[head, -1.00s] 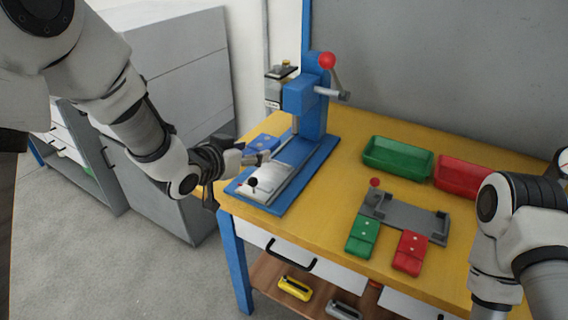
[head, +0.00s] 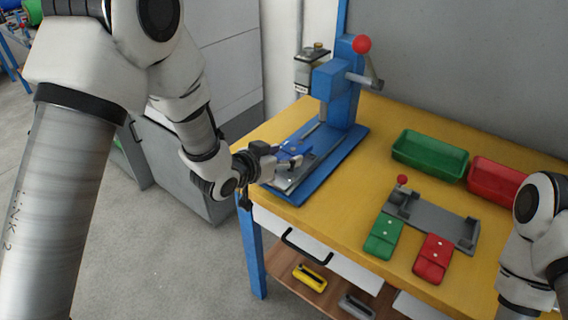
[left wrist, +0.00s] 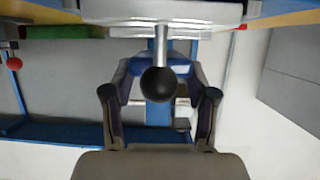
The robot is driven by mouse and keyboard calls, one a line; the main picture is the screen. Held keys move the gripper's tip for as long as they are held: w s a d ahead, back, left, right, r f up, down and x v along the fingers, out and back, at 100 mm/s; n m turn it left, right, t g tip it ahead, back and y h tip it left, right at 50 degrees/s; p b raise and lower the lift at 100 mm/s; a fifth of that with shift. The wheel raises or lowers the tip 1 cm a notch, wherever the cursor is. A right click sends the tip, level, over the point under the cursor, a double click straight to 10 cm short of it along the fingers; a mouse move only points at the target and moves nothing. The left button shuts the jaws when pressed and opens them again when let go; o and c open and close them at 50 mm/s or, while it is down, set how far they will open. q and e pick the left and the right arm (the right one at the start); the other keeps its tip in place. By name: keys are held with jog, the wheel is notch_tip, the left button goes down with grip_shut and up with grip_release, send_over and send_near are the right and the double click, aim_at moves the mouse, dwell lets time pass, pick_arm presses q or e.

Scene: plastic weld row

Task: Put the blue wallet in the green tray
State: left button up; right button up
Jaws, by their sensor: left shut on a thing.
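The blue wallet (head: 293,149) is at the fingers of my left gripper (head: 287,164), above the base of the blue press. The gripper is shut on it and partly covers it. In the left wrist view the two fingers (left wrist: 158,108) stand on either side of a blue shape; a black knob on a rod hides part of it. The green tray (head: 430,156) stands at the back of the table, right of the press, and looks empty. Part of my right arm shows at the right edge; its gripper is out of view.
A red tray (head: 497,181) adjoins the green one. A grey fixture (head: 435,219), a green case (head: 383,237) and a red case (head: 433,258) lie nearer the front.

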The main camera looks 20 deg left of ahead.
pick_arm(q)
notch_tip(320, 180, down, 2)
jog(key=shift+w, duration=0.1)
jog(key=o, duration=1.1)
jog(key=shift+o, duration=0.2)
